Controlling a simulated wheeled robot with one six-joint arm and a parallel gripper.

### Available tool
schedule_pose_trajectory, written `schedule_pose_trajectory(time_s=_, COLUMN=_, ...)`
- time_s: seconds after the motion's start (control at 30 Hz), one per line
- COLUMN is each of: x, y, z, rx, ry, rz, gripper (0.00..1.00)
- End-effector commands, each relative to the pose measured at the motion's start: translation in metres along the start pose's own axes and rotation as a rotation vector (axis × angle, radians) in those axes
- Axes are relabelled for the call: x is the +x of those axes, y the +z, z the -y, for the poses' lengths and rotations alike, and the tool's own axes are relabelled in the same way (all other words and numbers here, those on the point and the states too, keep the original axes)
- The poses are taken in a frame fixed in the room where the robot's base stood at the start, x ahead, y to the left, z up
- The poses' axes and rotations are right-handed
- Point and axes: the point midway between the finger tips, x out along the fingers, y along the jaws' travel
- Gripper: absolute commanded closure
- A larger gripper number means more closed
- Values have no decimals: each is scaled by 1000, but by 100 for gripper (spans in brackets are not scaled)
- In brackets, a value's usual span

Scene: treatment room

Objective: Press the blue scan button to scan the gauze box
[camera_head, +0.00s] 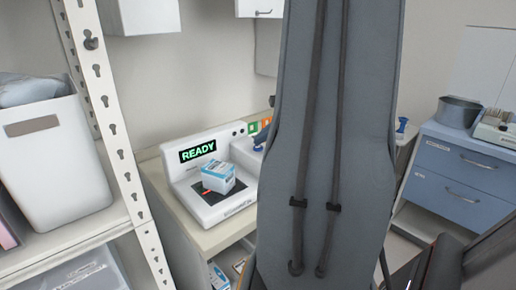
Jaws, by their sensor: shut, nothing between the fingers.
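The white scanner (207,207) stands on a counter left of centre, and its display (198,151) reads READY in green. The gauze box (218,178), small, white and blue, sits on the scanner's dark plate, with a small red glow beside it. A blue part (262,135) shows at the scanner's right end, against the edge of my arm. It may be the scan button, but I cannot tell for sure. My large grey arm link with two cables covers the middle of the view and hides the area right of the scanner. My gripper is not visible.
A perforated white shelf post (112,120) and a white bin (52,155) are at left. A blue drawer cabinet (465,170) with a metal pot (458,111) stands at right. Wall cabinets hang above the scanner. Boxes sit below the counter (205,237).

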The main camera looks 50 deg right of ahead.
Motion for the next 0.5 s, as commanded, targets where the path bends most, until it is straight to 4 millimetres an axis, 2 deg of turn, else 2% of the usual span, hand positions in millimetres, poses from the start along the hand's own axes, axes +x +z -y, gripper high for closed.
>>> schedule_pose_trajectory(time_s=0.5, x=3, y=-2, z=-2, rx=0, ry=0, rz=0, gripper=100)
